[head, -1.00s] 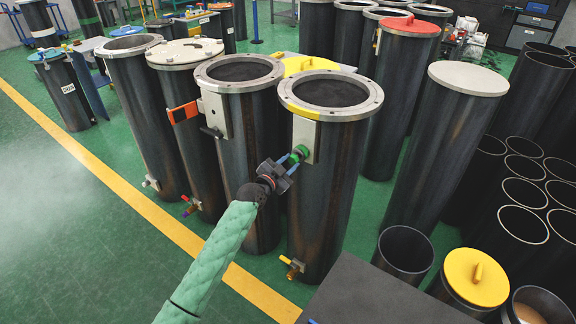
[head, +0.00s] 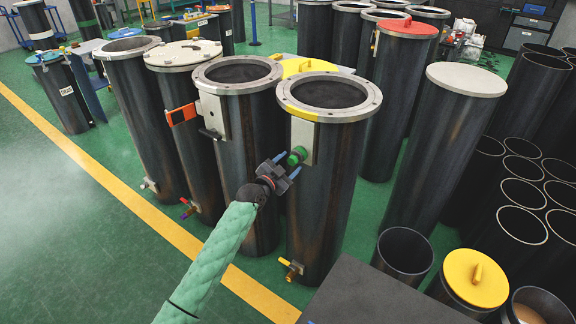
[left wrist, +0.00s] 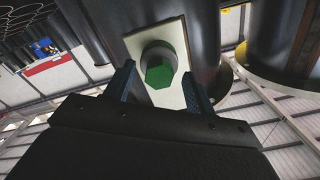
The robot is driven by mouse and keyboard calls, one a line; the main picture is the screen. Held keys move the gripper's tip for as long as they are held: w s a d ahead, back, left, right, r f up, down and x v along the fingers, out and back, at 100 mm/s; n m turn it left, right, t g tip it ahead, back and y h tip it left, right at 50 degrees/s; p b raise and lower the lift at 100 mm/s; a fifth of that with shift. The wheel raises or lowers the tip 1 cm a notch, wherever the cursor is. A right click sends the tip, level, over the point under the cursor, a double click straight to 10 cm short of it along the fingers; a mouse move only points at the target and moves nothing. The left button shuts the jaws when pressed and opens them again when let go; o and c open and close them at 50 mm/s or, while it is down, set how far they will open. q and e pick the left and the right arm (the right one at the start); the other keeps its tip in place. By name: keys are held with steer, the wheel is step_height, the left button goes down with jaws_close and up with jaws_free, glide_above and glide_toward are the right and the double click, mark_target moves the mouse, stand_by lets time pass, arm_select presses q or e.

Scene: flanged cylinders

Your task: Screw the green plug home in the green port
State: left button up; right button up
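The green plug (head: 297,156) sits at the pale plate (head: 303,133) on the side of the open, yellow-marked cylinder (head: 325,180). In the left wrist view the plug (left wrist: 160,74) has a green hexagonal head. A grey-green round collar (left wrist: 157,50) shows behind it, seemingly the port; the thread is hidden. My left gripper (head: 288,165) is open just in front of the plug. In the left wrist view its fingers (left wrist: 159,92) stand apart on either side of the plug's head, with gaps, and hold nothing. My right gripper is not in view.
Another open cylinder (head: 238,130) with a plate and dark handle stands close on the left. A brass valve (head: 291,268) sticks out low on the plug's cylinder. A dark grey flat surface (head: 385,295) lies at the front right. Green floor (head: 90,210) is free at the left.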

arm_select(q)
steer(key=p+v, duration=0.1)
steer(key=v, duration=0.6)
stand_by(1.1)
stand_by(0.5)
